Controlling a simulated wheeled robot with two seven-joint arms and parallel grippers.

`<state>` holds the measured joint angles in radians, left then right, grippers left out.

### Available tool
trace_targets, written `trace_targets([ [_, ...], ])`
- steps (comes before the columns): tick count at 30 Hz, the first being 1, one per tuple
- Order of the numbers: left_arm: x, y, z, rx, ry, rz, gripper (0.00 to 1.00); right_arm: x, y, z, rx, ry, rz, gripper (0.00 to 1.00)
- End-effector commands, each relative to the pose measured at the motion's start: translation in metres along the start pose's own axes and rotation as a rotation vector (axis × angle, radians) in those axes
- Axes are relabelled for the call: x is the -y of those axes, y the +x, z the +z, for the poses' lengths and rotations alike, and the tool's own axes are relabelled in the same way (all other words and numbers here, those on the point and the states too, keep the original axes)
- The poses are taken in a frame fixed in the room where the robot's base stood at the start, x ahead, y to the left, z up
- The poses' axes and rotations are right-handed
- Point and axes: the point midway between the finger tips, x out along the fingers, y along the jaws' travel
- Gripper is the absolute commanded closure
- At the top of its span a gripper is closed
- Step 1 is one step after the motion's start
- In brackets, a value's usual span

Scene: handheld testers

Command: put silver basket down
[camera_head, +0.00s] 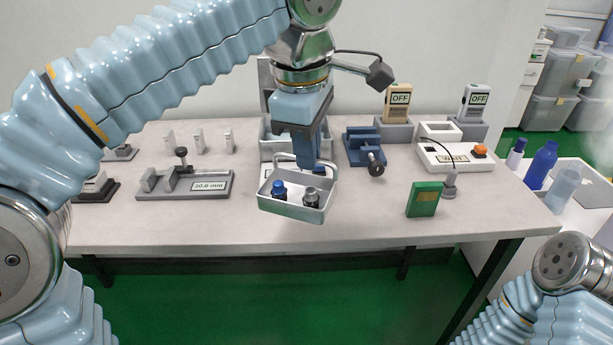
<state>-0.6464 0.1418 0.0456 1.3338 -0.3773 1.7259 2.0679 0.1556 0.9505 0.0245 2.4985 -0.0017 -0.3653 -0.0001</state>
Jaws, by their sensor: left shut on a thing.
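The silver basket (290,209) is a small open tray with a raised handle, in the middle of the head view. It holds a blue-topped piece (279,190) and a dark grey-topped piece (311,196). My left gripper (305,160) points down from above and is shut on the basket's handle. The basket appears over the front half of the table (370,215); whether it touches the top I cannot tell. My right arm shows at the lower right, but its gripper is out of view.
A gauge marked 30.0 mm (185,182) lies left of the basket. A blue vise (364,148), a green box (424,199) and a white unit marked WAIT (455,157) stand to the right. Two testers marked OFF (399,101) stand behind. The table front near the basket is clear.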

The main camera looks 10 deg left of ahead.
Motion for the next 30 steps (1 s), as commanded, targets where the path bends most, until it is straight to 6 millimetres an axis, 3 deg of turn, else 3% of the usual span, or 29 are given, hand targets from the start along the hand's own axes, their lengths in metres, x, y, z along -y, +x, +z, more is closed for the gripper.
trace_targets([
  [1, -0.004, 0.011, -0.002, -0.001, -0.001, -0.002, 1.0, -0.002, 0.003, 0.0, -0.001, 0.001, 0.001, 0.57],
  [8, -0.015, 0.029, -0.007, 0.0, 0.0, 0.0, 1.0, -0.003, 0.004, -0.001, -0.002, 0.002, 0.002, 0.57],
  [13, -0.025, 0.053, -0.013, -0.001, -0.002, -0.002, 1.0, -0.006, 0.008, -0.002, -0.004, 0.004, 0.004, 0.57],
  [18, -0.019, 0.075, -0.012, 0.0, 0.0, -0.001, 1.0, -0.01, 0.013, -0.003, -0.007, 0.006, 0.007, 0.57],
  [28, -0.019, 0.078, -0.011, 0.001, 0.0, 0.001, 1.0, -0.01, 0.013, -0.003, -0.008, 0.007, 0.007, 0.57],
  [30, -0.019, 0.078, -0.011, 0.001, 0.0, 0.0, 0.82, -0.01, 0.013, -0.003, -0.008, 0.007, 0.007, 0.57],
])
